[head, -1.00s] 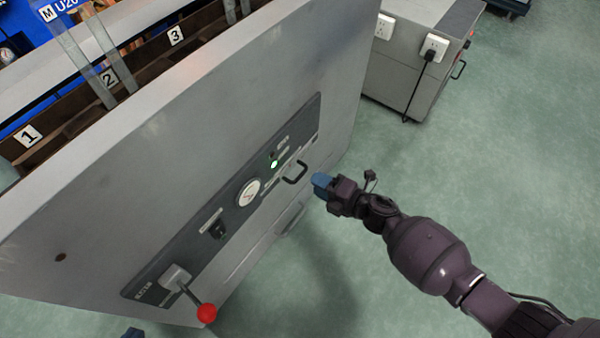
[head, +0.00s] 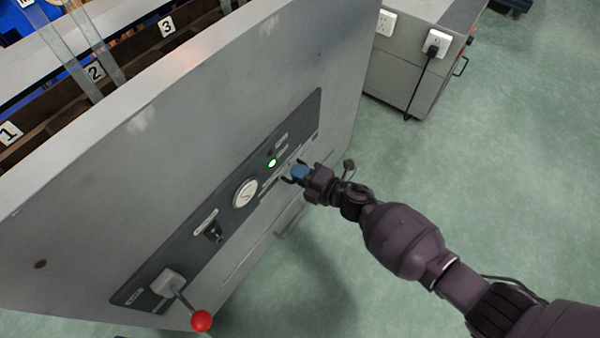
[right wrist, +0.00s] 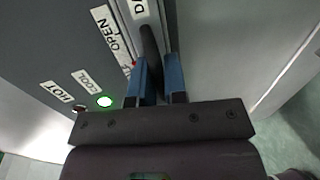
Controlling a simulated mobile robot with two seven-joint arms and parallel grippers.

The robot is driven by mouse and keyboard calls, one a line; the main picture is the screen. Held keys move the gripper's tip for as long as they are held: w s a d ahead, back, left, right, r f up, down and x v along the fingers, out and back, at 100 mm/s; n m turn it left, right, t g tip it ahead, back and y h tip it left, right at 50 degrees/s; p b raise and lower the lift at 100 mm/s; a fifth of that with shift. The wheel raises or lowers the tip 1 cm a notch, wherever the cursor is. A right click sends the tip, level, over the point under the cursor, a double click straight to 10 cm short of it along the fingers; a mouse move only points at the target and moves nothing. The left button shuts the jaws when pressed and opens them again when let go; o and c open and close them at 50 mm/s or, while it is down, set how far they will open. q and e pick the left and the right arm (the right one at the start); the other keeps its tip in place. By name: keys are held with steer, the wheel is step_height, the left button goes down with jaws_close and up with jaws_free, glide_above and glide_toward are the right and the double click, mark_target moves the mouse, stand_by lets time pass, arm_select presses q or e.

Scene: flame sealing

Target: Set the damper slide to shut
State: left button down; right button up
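The damper slide's black handle (right wrist: 150,45) stands out from a pale strip on the grey front panel. A label reading OPEN (right wrist: 103,38) is beside the strip, and a small red mark shows near the handle. My right gripper (right wrist: 160,65) is at the handle, with one blue finger on each side of it. A narrow gap seems to show beside the right finger, so it looks open around the handle. In the head view my right gripper (head: 297,173) covers most of the handle. My left gripper is not in view.
The panel also holds a lit green lamp (head: 271,162), a round dial (head: 244,193), a black knob (head: 213,232) and a red-ball lever (head: 201,320). HOT and COOL labels show in the wrist view. A grey cabinet (head: 405,75) stands behind; the green floor at right is clear.

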jaws_close()
steer(key=shift+s+a, duration=0.25)
steer(key=shift+s, duration=0.1)
steer(key=s+a, duration=0.1)
steer(key=s+a+p, duration=0.1)
steer(key=s, duration=0.1)
steer(key=s+a, duration=0.1)
steer(key=shift+s+a+r, duration=0.1)
steer(key=shift+s+a, duration=0.2)
steer(key=shift+s, duration=0.1)
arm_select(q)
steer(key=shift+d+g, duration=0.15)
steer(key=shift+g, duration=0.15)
arm_select(e)
steer(key=shift+s+a+f, duration=0.1)
steer(key=shift+s+f, duration=0.1)
steer(key=o, duration=0.5)
jaws_free()
steer(key=shift+r, duration=0.1)
